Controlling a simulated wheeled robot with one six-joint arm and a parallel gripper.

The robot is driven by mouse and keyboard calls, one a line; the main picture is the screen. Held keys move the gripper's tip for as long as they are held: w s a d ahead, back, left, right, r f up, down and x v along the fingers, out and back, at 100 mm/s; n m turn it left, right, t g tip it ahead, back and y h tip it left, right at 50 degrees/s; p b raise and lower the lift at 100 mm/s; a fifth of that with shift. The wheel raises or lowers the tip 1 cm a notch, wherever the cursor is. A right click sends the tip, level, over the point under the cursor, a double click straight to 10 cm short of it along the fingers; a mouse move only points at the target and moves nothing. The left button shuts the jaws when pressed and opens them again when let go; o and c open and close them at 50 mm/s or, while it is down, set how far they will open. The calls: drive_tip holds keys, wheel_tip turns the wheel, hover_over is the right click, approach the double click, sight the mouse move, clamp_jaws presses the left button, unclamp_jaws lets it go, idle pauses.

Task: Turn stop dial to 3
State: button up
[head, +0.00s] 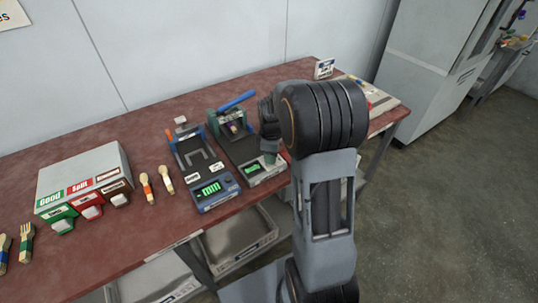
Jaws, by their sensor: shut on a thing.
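The press (228,124) with a blue lever (237,100) stands on the red-brown table. Its front panel (256,176) has a small lit green display, too small to read. My gripper (270,153) points down at the right side of this panel, shut, with its fingers small and partly hidden by my dark wrist. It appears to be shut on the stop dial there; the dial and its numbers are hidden.
A device with a green display (212,190) stands left of the press. Two wooden utensils (156,184) lie farther left, near a box with Good and Split labels (84,178). A small sign (324,69) stands at the back right. The table's front edge is close.

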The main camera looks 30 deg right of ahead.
drive_tip(key=shift+a+n, duration=0.15)
drive_tip(key=shift+n, duration=0.45)
idle(0.8)
drive_tip(key=o, duration=0.7)
drive_tip(key=shift+a, duration=0.15)
drive_tip(key=shift+c, duration=0.2)
drive_tip(key=shift+o, duration=1.3)
drive_tip(key=shift+d, duration=0.2)
wheel_tip(320, 180, up, 14)
drive_tip(key=p, duration=0.1)
drive_tip(key=shift+f, duration=0.15)
